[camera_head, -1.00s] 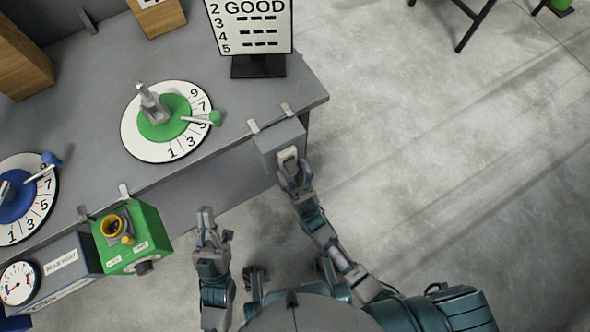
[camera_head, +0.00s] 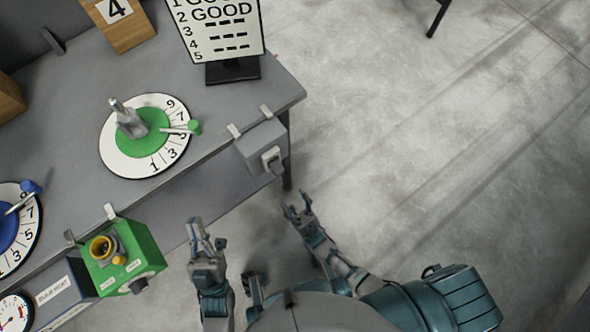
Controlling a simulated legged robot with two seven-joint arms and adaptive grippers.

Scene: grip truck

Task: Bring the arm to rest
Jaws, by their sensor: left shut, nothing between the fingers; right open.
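My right gripper (camera_head: 298,206) is open and empty, held over the floor below and to the right of the grey box (camera_head: 255,150) on the table's front edge. My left gripper (camera_head: 207,232) is shut and empty. It is in front of the table, to the right of the green box (camera_head: 122,262), and touches nothing that I can see.
The grey table (camera_head: 75,110) carries a green dial (camera_head: 112,150), a blue dial (camera_head: 32,228) and a sign reading GOOD (camera_head: 222,30). A gauge (camera_head: 14,312) is at the lower left. The floor (camera_head: 430,150) at right is clear.

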